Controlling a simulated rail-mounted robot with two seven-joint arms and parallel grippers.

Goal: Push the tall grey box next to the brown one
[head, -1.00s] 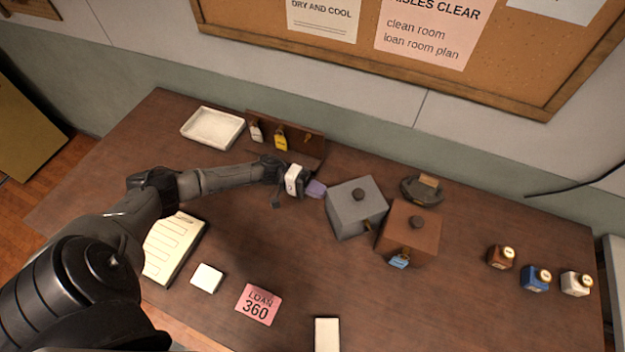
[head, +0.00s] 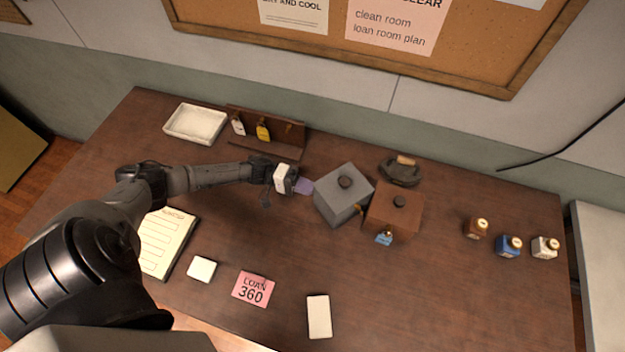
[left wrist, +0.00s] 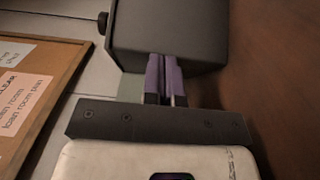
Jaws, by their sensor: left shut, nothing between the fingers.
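The grey box (head: 338,204), with a dark knob on its lid, stands upright on the desk. The brown box (head: 390,216), also with a dark knob, stands just to its right, with a blue tag at its front. The boxes are close together; I cannot tell whether they touch. My left gripper (head: 304,187) is at the left side of the grey box, shut and empty. In the left wrist view its purple fingers (left wrist: 165,75) lie together against or very near the wall of the grey box (left wrist: 165,28). My right gripper is not in view.
A dark holder (head: 401,170) stands behind the brown box. Three small bottles, one of them blue (head: 509,245), stand at the right. A white tray (head: 196,123) and a tag rack (head: 284,130) are behind my left arm.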

